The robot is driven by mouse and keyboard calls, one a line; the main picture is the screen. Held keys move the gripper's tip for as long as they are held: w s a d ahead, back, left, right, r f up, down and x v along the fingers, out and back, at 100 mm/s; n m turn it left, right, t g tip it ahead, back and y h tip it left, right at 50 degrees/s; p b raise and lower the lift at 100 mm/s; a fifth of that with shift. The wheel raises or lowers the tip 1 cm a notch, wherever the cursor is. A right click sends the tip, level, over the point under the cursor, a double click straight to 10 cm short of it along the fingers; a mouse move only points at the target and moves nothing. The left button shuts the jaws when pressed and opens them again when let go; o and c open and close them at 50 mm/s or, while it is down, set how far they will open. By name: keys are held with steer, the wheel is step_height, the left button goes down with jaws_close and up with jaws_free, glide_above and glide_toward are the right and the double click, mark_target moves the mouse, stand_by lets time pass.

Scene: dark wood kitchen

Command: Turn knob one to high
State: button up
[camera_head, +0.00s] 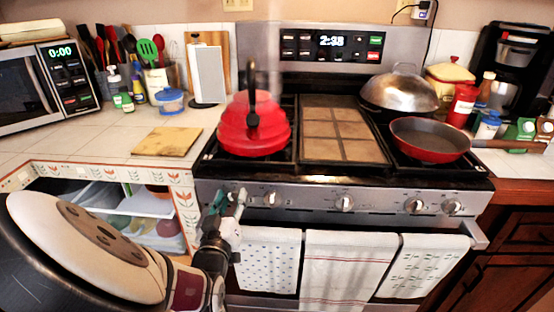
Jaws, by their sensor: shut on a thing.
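The stove's front panel (310,196) carries a row of silver knobs. Visible ones are the second from the left (272,199), the middle one (344,203) and two at the right (414,205). My gripper (232,197) is at the left end of the panel, shut on the leftmost knob. The fingers cover most of that knob, so its pointer and setting are hidden. My arm reaches in from the lower left.
A red kettle (253,130) stands on the left burners, a red pan (430,141) and a domed lid (399,93) on the right. Towels (346,265) hang on the oven handle just below the knobs. An open shelf (140,204) is at the left.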

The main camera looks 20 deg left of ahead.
steer(key=shift+a+n+p, duration=0.2)
steer(key=shift+n+p, duration=1.95)
steer(key=shift+n, duration=0.15)
steer(key=shift+f, duration=0.15)
steer(key=o, duration=1.1)
steer(key=shift+c, duration=0.2)
steer(key=v, duration=0.7)
steer(key=shift+s, duration=0.3)
